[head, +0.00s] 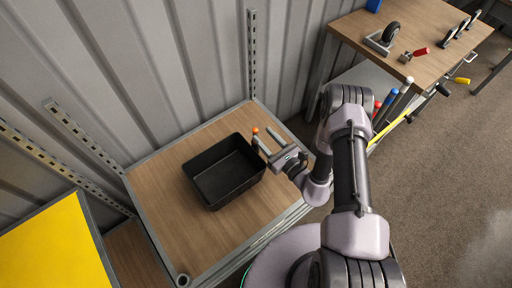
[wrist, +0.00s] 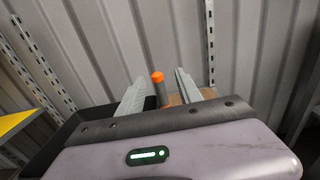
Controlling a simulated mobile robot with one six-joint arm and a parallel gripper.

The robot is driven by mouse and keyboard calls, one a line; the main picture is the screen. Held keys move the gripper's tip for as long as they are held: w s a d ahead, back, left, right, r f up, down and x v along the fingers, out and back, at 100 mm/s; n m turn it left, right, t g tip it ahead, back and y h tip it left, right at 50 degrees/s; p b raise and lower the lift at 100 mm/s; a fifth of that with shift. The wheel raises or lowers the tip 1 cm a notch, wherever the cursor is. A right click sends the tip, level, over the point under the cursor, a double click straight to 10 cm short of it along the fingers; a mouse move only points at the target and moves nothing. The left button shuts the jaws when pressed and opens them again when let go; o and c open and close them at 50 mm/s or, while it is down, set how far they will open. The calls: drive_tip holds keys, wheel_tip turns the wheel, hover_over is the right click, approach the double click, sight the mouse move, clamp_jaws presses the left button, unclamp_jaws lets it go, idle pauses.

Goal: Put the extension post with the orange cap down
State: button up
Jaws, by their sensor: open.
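The extension post with the orange cap (head: 255,131) stands upright, apparently on the wooden top (head: 165,190), just right of the black bin's far right side. In the wrist view its orange cap (wrist: 157,77) and a short dark stretch of post show between the two grey fingers. My gripper (head: 262,136) is open, with its fingertips close around or just short of the post. I see a gap on both sides of the post in the wrist view. The post's foot is hidden by my gripper.
The black bin (head: 190,168) is empty and stands close to the post. Bare wood lies left and in front of it. A corrugated wall (head: 150,60) and a slotted upright (head: 252,60) rise behind. A workbench (head: 440,45) with tools stands at right, with red-, blue- and white-topped items beside it.

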drive_tip(key=f+b+x, duration=0.1)
drive_tip(key=b+x, duration=0.1)
drive_tip(key=x, duration=0.6)
drive_tip(key=shift+s+a+b, duration=0.2)
drive_tip(key=shift+a+b, duration=0.1)
drive_tip(key=shift+b, duration=0.1)
clamp_jaws()
idle(0.8)
